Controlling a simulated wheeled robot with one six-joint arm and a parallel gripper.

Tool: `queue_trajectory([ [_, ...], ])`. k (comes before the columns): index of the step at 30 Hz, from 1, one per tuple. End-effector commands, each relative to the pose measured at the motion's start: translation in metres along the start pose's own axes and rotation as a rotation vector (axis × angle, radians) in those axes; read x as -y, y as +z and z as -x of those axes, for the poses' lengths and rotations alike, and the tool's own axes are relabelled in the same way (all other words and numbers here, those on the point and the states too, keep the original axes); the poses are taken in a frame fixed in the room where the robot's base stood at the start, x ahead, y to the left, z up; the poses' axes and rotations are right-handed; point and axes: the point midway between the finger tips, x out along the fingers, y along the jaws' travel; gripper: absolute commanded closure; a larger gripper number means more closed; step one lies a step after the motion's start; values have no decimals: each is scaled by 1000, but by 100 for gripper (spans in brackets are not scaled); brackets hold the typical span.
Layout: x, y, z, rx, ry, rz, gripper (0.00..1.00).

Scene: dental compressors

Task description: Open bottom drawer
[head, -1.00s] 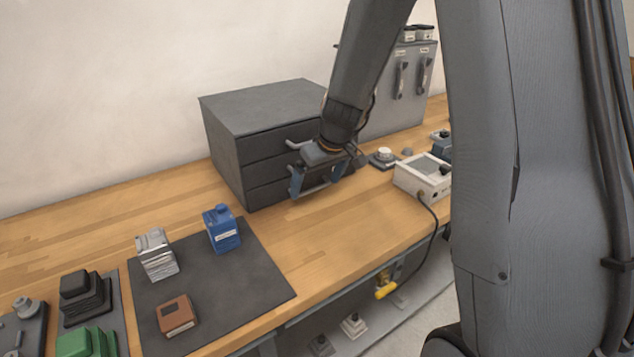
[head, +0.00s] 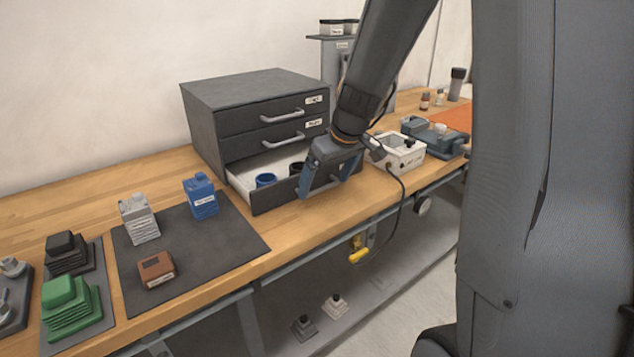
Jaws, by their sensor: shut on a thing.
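A dark grey drawer cabinet (head: 205,120) stands on the wooden bench against the wall. Its bottom drawer (head: 272,201) is pulled well out, showing a pale interior with a blue round container (head: 265,180) and a dark one (head: 296,167) inside. My gripper (head: 326,187) is at the right part of the drawer front, shut on the drawer's handle, which is mostly hidden by the fingers. The top drawer (head: 262,115) and the middle drawer (head: 255,141) are closed, each with a silver bar handle and a white label.
A dark mat (head: 225,237) left of the drawer holds a blue box (head: 201,198), a grey stacked block (head: 139,220) and a brown box (head: 157,270). A white device (head: 402,152) with a cable stands right of my gripper. Bare bench lies before the drawer.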

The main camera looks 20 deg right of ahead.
Motion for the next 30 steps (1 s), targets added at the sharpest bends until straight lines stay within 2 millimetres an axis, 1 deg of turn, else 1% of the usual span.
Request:
queue_trajectory([
  [6,-3,10,4,-2,4,-2,48],
  [16,-4,10,5,-2,5,-3,48],
  [17,-4,10,5,-2,5,-3,4],
  [18,-3,10,5,-2,4,-2,0],
  [26,0,9,6,-1,1,2,0],
  [30,-1,9,20,-3,2,2,0],
])
